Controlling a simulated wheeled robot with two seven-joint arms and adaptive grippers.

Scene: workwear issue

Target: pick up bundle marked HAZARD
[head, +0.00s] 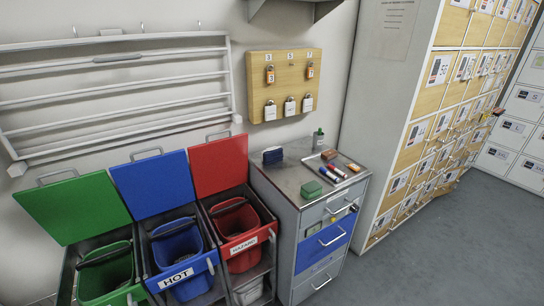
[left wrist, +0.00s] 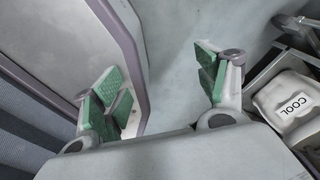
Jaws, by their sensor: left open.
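A label reading HAZARD is on the front of the red bin (head: 243,252), the rightmost of three open bins in the head view. The bin's lid (head: 219,165) is raised. The bin's inside is dark, and I cannot make out a separate bundle in it. My left gripper (left wrist: 163,84) is open and empty in the left wrist view, its green-padded fingers wide apart. A white container marked COOL (left wrist: 287,103) is to its right, apart from it. Neither gripper shows in the head view.
A blue bin marked HOT (head: 183,275) and a green bin (head: 104,278) stand left of the red one. A grey drawer cabinet (head: 312,225) with small items on top stands to the right, then tall lockers (head: 428,130). The floor (head: 450,240) at right is clear.

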